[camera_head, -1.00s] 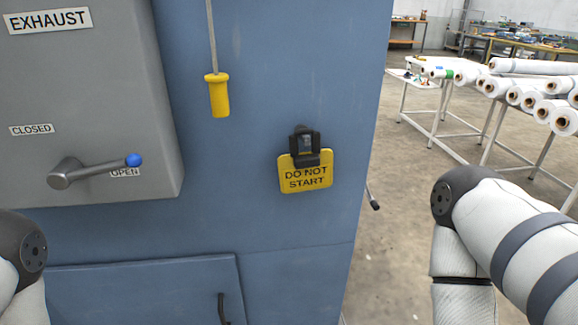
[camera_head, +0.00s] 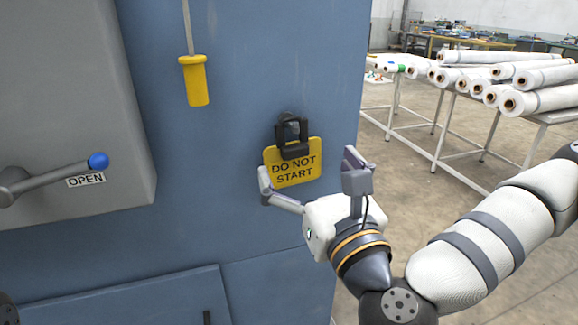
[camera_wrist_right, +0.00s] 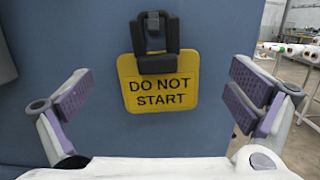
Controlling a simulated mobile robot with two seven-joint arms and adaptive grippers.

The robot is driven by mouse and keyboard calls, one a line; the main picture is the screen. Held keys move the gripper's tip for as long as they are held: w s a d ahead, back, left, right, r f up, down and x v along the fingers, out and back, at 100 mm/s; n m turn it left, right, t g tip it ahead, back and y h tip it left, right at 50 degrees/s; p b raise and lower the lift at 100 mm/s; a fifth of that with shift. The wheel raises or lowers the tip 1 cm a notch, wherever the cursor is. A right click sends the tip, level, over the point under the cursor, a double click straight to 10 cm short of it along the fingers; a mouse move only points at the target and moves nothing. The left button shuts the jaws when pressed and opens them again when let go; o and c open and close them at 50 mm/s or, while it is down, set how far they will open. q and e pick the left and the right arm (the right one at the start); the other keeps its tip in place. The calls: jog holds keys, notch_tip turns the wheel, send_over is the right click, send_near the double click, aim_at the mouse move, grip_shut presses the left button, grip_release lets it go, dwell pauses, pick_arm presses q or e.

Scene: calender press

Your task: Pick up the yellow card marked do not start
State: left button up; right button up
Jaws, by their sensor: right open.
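The yellow card (camera_head: 293,172) marked DO NOT START hangs on the blue machine face, held at its top by a black clip (camera_head: 292,140). It also shows upright in the right wrist view (camera_wrist_right: 160,98), with the clip (camera_wrist_right: 155,45) over its top edge. My right gripper (camera_head: 310,172) is open in front of the card. In the right wrist view its two padded fingers (camera_wrist_right: 165,95) stand wide apart, one on each side of the card, touching nothing that I can see. My left gripper is not in view; only a bit of dark arm shows at the lower left.
A yellow pull handle (camera_head: 194,82) hangs on a rod left of the card. A grey box with a blue-knobbed lever (camera_head: 97,161) at OPEN stands out at the left. White rolls (camera_head: 540,88) lie on a table at the right. Open floor lies between.

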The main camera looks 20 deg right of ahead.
aim_at(298, 152)
jog(key=shift+w+f+b, duration=0.25)
jog(key=shift+w+b, duration=0.25)
jog(key=shift+w, duration=0.1)
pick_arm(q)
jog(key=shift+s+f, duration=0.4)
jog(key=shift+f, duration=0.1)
pick_arm(e)
jog(key=w, duration=0.2)
jog(key=w+r, duration=0.1)
jog(key=w, duration=0.1)
jog(key=shift+a+r, duration=0.1)
jog(key=shift+a, duration=0.05)
jog(key=shift+c, duration=0.6)
jog(key=c, duration=0.8)
